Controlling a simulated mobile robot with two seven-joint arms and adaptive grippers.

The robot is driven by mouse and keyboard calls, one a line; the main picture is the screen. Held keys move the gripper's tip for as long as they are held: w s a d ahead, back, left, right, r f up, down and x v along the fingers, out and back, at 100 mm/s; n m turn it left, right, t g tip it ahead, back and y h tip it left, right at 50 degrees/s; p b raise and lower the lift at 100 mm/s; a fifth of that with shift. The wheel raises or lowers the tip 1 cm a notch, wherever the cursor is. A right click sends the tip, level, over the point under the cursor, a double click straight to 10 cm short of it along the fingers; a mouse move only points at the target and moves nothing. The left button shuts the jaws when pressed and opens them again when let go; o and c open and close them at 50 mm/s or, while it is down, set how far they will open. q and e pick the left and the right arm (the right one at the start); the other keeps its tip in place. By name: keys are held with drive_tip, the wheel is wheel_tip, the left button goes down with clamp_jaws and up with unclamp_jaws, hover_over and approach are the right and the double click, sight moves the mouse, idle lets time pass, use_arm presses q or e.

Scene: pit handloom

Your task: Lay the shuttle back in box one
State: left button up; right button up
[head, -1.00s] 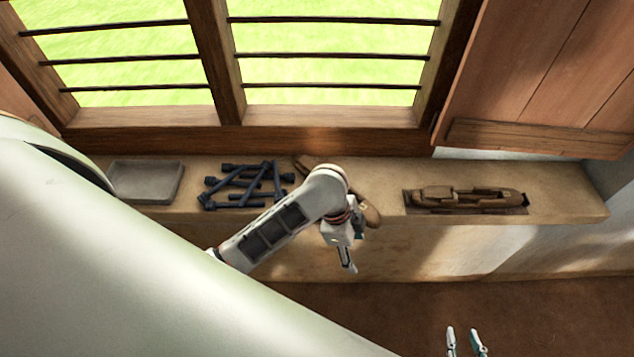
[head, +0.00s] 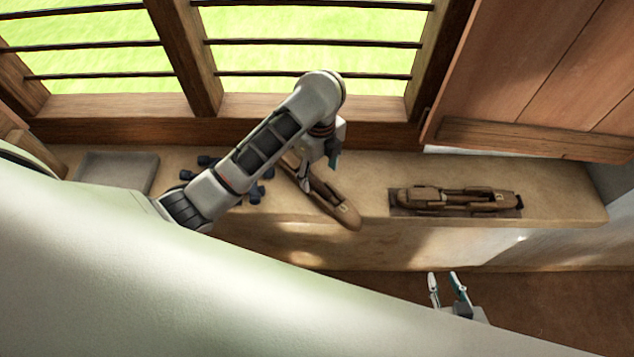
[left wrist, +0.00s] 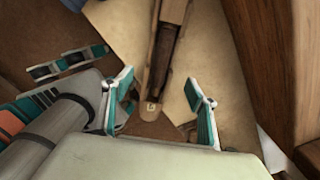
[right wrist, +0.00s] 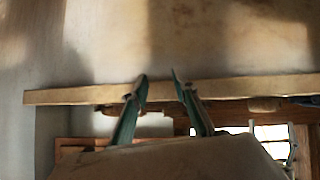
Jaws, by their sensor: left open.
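A long brown wooden shuttle (head: 335,203) lies slantwise on the ledge, its near tip at the front edge. In the left wrist view the shuttle (left wrist: 163,62) extends away from between my fingers. My left gripper (head: 318,176) is over the shuttle's far part, which it partly hides; its fingers (left wrist: 160,98) are spread, with no grip visible. A dark shallow holder (head: 397,211) to the right holds brown wooden shuttle-like pieces (head: 455,199). No label shows which box is box one. My right gripper (head: 446,277) is open and empty in front of the ledge.
A grey tray (head: 117,171) stands at the ledge's left end. Several dark blue pieces (head: 256,193) lie partly behind my left arm. The barred window and wooden shutter (head: 530,138) border the back. Bare ledge (head: 567,190) shows at the right.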

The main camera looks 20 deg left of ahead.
sight(319, 187)
use_arm(q)
drive_tip(key=f, duration=0.5)
drive_tip(key=shift+s, duration=0.2)
drive_tip(key=shift+w+f, duration=0.1)
drive_tip(key=shift+f, duration=0.45)
drive_tip(key=shift+d, duration=0.1)
drive_tip(key=c, duration=1.5)
drive_tip(key=shift+r, duration=0.1)
wheel_tip(319, 187, up, 20)
